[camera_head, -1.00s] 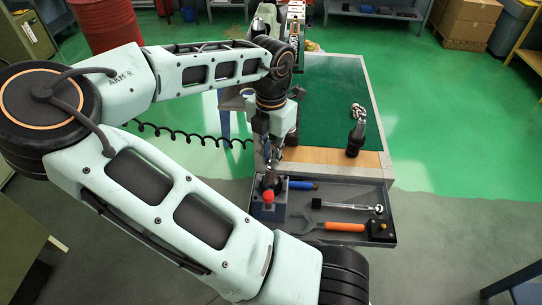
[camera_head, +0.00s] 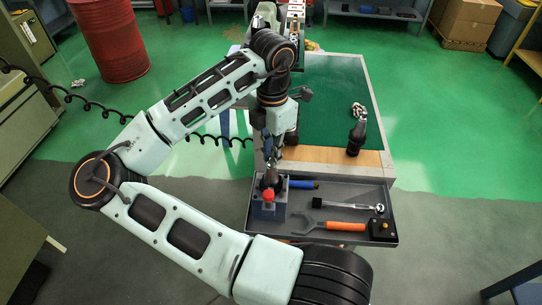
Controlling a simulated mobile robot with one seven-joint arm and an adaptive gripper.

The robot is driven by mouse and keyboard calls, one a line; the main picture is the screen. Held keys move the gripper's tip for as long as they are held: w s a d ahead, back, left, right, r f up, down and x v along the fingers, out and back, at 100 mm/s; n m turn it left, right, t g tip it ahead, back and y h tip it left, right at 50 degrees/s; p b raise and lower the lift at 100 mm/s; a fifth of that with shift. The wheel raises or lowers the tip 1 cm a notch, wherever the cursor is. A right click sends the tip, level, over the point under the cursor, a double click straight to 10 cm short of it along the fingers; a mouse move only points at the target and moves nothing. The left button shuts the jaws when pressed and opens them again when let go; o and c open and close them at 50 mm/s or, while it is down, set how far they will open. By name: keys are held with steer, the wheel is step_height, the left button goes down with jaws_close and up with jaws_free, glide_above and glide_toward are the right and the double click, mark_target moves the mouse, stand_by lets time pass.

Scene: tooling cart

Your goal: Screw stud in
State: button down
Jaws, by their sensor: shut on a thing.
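My gripper (camera_head: 273,155) points straight down above the front left of the cart. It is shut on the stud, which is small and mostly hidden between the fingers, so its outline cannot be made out. Directly under the fingers is a grey metal part (camera_head: 270,179) on a blue-grey fixture block (camera_head: 267,211) with a red knob (camera_head: 268,196). The gripper's tip is very close to the metal part. I cannot tell whether the stud's threads are engaged in it.
The grey tray (camera_head: 340,188) holds a blue-handled tool (camera_head: 303,184), a ratchet (camera_head: 348,206), an orange-handled wrench (camera_head: 337,227) and a black box (camera_head: 381,229). A dark upright tool (camera_head: 357,136) stands on the cart's wooden edge. The green mat (camera_head: 335,100) behind is mostly clear.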

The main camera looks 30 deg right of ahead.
stand_by(0.5)
steer(key=c, duration=1.9)
jaws_free()
